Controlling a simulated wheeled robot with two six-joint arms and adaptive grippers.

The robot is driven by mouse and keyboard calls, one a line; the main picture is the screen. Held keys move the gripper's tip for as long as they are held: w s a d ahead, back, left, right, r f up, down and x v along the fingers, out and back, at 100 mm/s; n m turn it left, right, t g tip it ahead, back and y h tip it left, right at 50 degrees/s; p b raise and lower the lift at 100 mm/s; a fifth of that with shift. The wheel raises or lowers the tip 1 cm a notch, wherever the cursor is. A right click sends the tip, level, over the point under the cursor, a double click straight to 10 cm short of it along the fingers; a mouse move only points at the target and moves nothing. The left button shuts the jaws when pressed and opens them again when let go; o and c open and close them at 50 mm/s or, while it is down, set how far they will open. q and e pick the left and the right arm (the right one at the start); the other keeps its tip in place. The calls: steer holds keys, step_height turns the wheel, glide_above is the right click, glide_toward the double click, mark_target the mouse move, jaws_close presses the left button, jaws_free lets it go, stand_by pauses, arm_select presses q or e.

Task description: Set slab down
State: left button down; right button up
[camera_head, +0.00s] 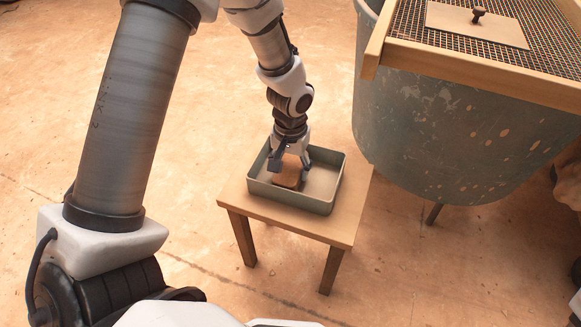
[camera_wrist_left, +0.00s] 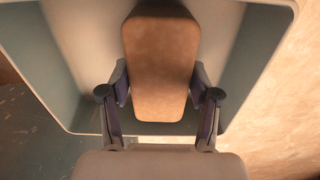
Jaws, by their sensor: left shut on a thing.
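A brown slab with rounded corners (camera_head: 287,178) is held between the two fingers of my left gripper (camera_head: 290,165), inside a shallow grey-green tray (camera_head: 318,206). In the left wrist view the slab (camera_wrist_left: 160,62) fills the gap between the fingers (camera_wrist_left: 160,88), one finger pressed on each long side. The tray wall (camera_wrist_left: 40,65) surrounds it there. The slab is low in the tray; whether its underside touches the tray floor cannot be told. My right gripper is out of view.
The tray stands on a small wooden table (camera_head: 233,196). To the right is a large worn blue-grey tub (camera_head: 430,130) with a wood-framed mesh (camera_head: 410,18) on top. A flat board with a knob (camera_head: 465,25) lies on the mesh. The floor left of the table is clear.

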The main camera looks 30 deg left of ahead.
mark_target(291, 166)
arm_select(q)
steer(key=shift+f, duration=0.1)
steer(key=shift+c, duration=1.2)
jaws_free()
step_height(291, 166, up, 12)
steer(key=p, duration=0.6)
